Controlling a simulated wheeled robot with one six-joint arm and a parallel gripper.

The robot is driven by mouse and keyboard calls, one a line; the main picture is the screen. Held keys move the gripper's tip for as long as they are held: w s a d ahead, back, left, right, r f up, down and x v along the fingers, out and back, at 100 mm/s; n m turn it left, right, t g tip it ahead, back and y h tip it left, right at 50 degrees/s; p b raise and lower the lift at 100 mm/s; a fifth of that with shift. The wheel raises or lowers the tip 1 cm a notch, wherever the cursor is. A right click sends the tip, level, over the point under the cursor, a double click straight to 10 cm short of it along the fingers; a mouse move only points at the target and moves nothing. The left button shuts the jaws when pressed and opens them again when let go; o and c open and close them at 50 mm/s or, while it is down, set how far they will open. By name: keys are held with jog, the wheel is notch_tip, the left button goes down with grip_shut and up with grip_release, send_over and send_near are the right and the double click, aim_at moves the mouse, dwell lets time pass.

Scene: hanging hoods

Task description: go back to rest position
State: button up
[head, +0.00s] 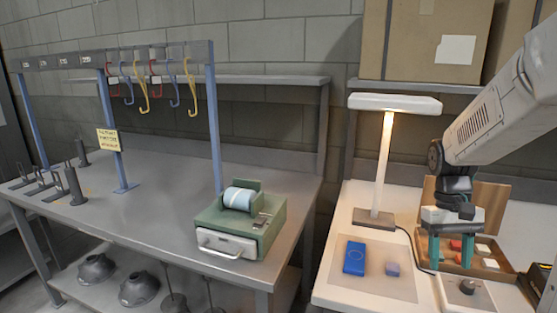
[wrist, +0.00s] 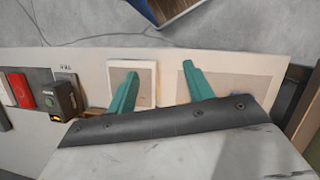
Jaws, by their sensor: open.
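My gripper (head: 451,266) hangs from my arm over the right-hand table, its teal fingers pointing down and spread apart. In the head view it is in front of a wooden tray (head: 487,270) with red and pale pieces in it. In the wrist view my gripper (wrist: 160,70) shows two separate fingers with nothing between them. I cannot tell from the head view how high the fingertips are above the table.
A lamp (head: 386,150) stands left of my gripper. A blue box (head: 355,257) and a small purple block (head: 392,269) lie on a pale mat. Cardboard boxes (head: 420,40) are above. A green dispenser (head: 240,222) is on the left bench.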

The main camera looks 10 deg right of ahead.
jog(key=s+a+r+n+t, duration=0.1)
jog(key=s+a+r+t, duration=0.1)
jog(key=s+a, duration=0.3)
jog(key=s+a+r+n+t, duration=0.2)
jog(key=s+a+r, duration=0.3)
jog(key=a, duration=0.9)
jog(key=shift+s+r+n+t, duration=0.2)
jog(key=shift+s+n+t, duration=0.1)
jog(key=shift+s+t, duration=0.4)
jog(key=shift+d, duration=0.15)
dwell(0.4)
